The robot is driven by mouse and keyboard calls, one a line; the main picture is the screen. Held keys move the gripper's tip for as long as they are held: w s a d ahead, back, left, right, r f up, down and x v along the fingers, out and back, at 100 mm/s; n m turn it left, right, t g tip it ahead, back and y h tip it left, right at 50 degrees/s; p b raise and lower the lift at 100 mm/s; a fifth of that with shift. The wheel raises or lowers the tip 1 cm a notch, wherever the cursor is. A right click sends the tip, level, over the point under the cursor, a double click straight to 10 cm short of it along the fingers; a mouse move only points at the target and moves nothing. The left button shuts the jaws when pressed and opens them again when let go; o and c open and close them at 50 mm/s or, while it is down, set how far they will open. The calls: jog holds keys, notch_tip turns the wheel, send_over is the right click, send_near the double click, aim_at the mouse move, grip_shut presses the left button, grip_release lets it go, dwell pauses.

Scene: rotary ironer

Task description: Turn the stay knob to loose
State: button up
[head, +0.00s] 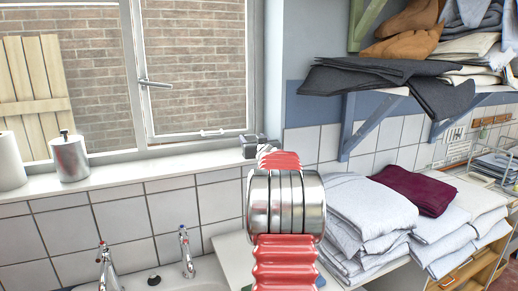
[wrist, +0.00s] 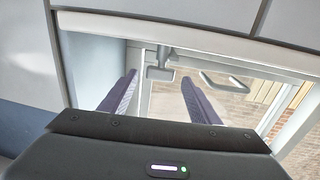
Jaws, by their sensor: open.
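In the wrist view, a small grey fitting that looks like the stay knob (wrist: 158,72) sits on the pale window frame, close to the middle of the picture. My gripper (wrist: 160,80) is open, with its two purple fingers apart, one on each side of the fitting in the picture. I cannot tell whether either finger touches it, or how far off it is. In the head view, my gripper (head: 254,141) is a small dark shape at the lower right corner of the window (head: 195,60). The knob is not discernible there, and my arm covers part of that area. The knob's setting cannot be read.
A white sill (head: 110,177) runs below the window, with a metal canister (head: 70,157) on it. A window handle (head: 154,83) is on the frame. Taps (head: 186,250) stand below. Folded linen (head: 365,210) and a laden shelf (head: 375,110) are on the right.

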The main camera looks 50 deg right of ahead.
jog(key=v, duration=1.2)
jog(key=shift+s+a, duration=0.2)
jog(key=shift+a, duration=0.05)
dwell(0.3)
